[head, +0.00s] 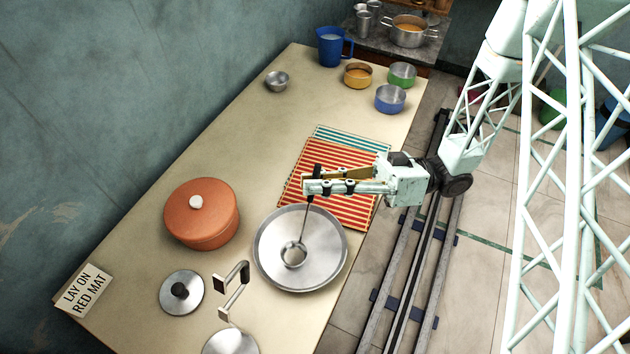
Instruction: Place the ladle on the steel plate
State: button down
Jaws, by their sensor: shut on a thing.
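My gripper (314,184) is shut on the upper end of the ladle (293,254), above the near-left part of the red striped mat. The ladle hangs nearly upright, its thin dark handle running down to a small steel bowl end. That bowl end is over the round steel plate (333,255), left of its middle. I cannot tell whether it touches the plate. The gripper hides the top of the handle.
The red striped mat (350,210) overlaps a teal striped mat (369,142). An orange lidded pot (205,222), a black-knobbed lid (182,303) and an angled metal handle (233,302) stand left of the plate. A sign (84,291) reads "LAY ON RED MAT". Bowls and a blue jug (330,48) stand farther back.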

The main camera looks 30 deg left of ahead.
jog(key=c, duration=2.7)
grip_release()
jog(key=shift+c, duration=0.2)
jog(key=shift+r, duration=0.1)
jog(key=p+v, duration=0.2)
jog(key=v, duration=1)
jog(key=shift+p, duration=0.35)
